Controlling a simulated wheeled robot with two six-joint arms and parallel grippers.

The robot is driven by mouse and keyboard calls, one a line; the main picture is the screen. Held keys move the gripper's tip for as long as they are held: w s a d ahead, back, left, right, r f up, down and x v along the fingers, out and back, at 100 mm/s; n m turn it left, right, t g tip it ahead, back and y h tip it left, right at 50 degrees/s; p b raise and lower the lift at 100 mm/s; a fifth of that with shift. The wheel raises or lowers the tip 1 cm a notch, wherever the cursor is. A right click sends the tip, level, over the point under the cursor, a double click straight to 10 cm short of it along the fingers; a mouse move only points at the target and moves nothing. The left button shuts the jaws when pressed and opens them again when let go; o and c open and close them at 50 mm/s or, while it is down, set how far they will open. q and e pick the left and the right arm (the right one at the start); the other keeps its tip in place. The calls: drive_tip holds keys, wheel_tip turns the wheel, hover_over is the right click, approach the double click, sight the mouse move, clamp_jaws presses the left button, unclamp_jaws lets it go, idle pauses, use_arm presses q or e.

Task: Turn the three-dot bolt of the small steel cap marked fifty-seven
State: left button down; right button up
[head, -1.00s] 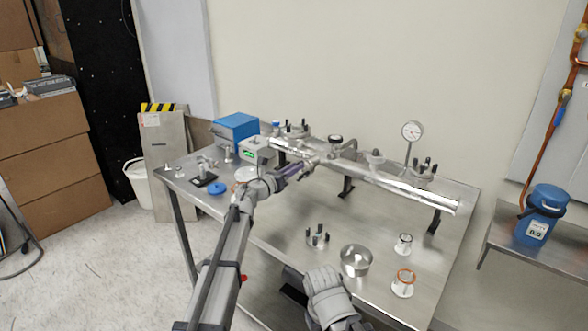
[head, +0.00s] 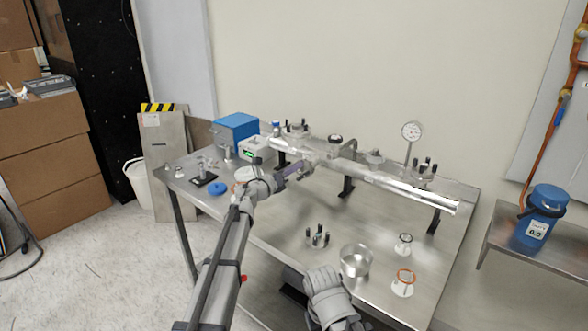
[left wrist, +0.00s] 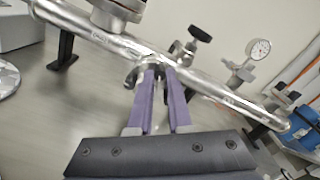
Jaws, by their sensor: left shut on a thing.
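My left gripper (head: 308,165) reaches from the left to the near side of the steel pipe (head: 385,181). Its purple fingers, clear in the left wrist view (left wrist: 156,72), are shut on a small steel fitting (left wrist: 139,74) at the pipe's side. This looks like the small cap or its bolt, but the fingers hide most of it. I cannot read the number fifty-seven or make out the three dots. My right arm shows at the bottom middle of the head view, and its fingers do not show.
A black-knobbed valve (head: 335,140) sits close behind the gripper, and a dial gauge (head: 411,131) stands farther right. On the steel table's front are a pronged flange (head: 317,238), a bowl (head: 355,261) and two ringed white pieces. A blue box (head: 236,130) stands at the back left.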

use_arm(q)
drive_tip(key=shift+n, duration=0.3)
drive_tip(key=c, duration=0.8)
unclamp_jaws()
drive_tip(key=shift+c, duration=0.2)
drive_tip(key=shift+a, duration=0.1)
drive_tip(key=v, duration=0.7)
drive_tip(key=shift+s, duration=0.3)
drive_tip(key=shift+a, duration=0.15)
